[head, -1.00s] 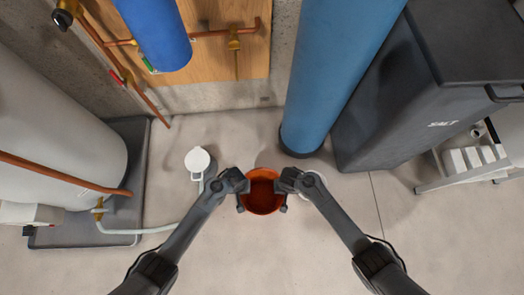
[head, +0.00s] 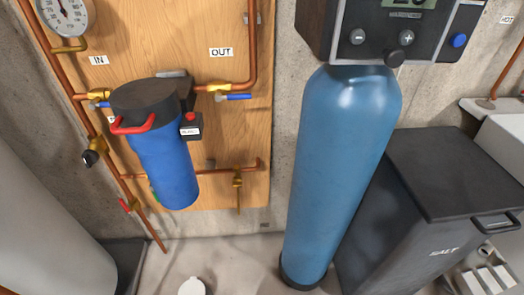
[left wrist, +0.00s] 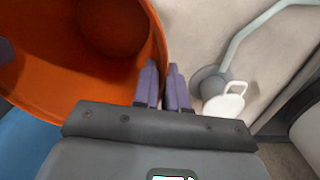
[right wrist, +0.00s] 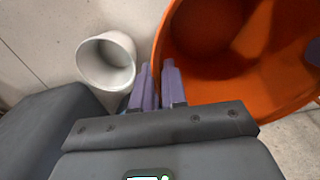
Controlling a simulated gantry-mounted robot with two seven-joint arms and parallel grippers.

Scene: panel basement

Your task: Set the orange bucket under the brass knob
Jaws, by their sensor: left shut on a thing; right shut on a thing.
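The orange bucket is out of the head view. It fills the upper left of the left wrist view (left wrist: 70,65) and the upper right of the right wrist view (right wrist: 215,70); its visible inside looks empty. My left gripper (left wrist: 163,78) is shut on the bucket's rim, one finger on each side of the wall. My right gripper (right wrist: 157,76) is shut on the opposite rim. In the head view, a brass fitting (head: 238,179) with a thin downward stem sits on the lower copper pipe, right of the blue filter. I cannot tell whether it is the named knob.
The blue filter housing (head: 165,150) hangs on the wooden board (head: 215,135). A tall blue tank (head: 340,165) and dark salt bin (head: 415,200) stand to its right.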

